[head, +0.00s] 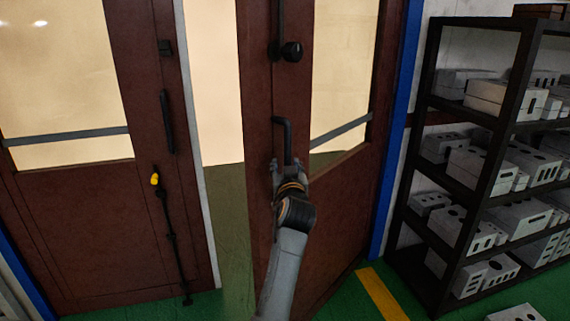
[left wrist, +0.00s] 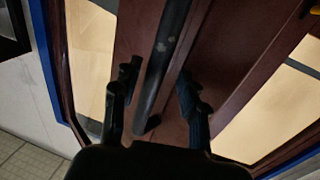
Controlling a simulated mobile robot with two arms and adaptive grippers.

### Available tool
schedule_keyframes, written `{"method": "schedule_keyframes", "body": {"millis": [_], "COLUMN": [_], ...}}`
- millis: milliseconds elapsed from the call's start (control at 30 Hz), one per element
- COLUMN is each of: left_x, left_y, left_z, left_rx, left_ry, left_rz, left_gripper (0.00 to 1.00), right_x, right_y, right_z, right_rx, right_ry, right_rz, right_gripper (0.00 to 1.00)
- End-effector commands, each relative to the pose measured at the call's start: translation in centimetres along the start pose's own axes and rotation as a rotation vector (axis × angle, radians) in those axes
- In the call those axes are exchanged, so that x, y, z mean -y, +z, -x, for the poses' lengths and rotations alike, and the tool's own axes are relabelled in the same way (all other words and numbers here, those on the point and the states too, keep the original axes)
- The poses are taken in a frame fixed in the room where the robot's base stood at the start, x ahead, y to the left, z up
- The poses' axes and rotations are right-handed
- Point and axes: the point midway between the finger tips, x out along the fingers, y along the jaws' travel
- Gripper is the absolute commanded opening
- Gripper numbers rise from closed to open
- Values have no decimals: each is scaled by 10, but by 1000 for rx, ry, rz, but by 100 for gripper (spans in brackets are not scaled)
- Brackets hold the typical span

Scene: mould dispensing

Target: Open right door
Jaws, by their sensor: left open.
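The right door (head: 318,225) is brown with a glass pane and stands ajar, with a gap between it and the left door (head: 85,235). Its lower black handle (head: 288,138) is a bent bar on the door face. My left gripper (head: 288,166) is at the lower end of this handle in the head view. In the left wrist view the dark handle bar (left wrist: 164,50) runs between the two spread fingers of the left gripper (left wrist: 157,78). Whether a finger touches the bar cannot be told. My right gripper is not in view.
A black latch with a knob (head: 290,51) sits above the handle. The left door has its own handle (head: 167,120) and a rod with a yellow tip (head: 155,179). A dark shelf (head: 487,185) with several grey blocks stands at the right.

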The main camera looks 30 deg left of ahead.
Motion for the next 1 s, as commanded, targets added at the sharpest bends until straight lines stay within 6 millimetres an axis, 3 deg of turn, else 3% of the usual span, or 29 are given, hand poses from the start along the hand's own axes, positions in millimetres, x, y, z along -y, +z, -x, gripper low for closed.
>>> {"method": "schedule_keyframes", "body": {"millis": [200, 400, 1000], "left_x": [1, 3, 0], "left_y": [1, 1, 5], "left_z": [36, 52, 53], "left_rx": [2, 2, 8], "left_ry": [0, -3, 3], "left_rz": [2, 0, -8], "left_gripper": [43, 43, 43], "right_x": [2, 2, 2], "right_y": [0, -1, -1], "right_z": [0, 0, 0], "right_rx": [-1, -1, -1], "right_ry": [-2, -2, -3], "right_rz": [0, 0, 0], "right_gripper": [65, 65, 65]}}
